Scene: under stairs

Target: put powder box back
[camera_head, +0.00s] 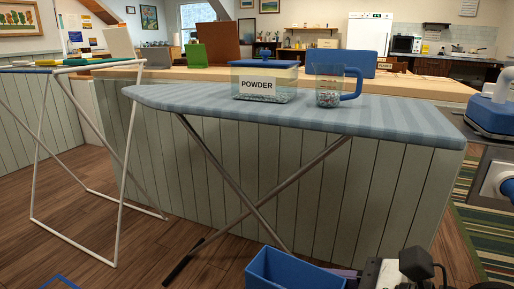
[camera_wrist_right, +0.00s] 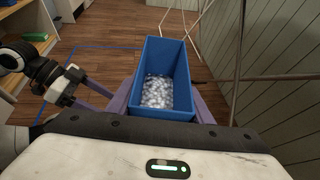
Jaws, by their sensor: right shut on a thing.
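A clear box labelled POWDER (camera_head: 259,84), with a blue lid, stands upright on the blue striped ironing board (camera_head: 215,101). My right gripper (camera_wrist_right: 165,104) is shut on an open blue box (camera_wrist_right: 151,55), with a lavender finger along each side of it. Pale granules (camera_wrist_right: 157,91) lie in its near end. In the head view the blue box (camera_head: 288,271) is low at the bottom edge, below and in front of the board. My left gripper is not in the head view. Dark parts that look like my left arm show at the left of the right wrist view; its jaws are unclear.
A clear measuring cup (camera_head: 329,91) with a blue handle stands right of the powder box. A blue iron (camera_head: 492,115) is at the far right. A white drying rack (camera_head: 120,170) stands left. Crossed metal legs (camera_head: 235,190) hold the board. Wooden floor shows below.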

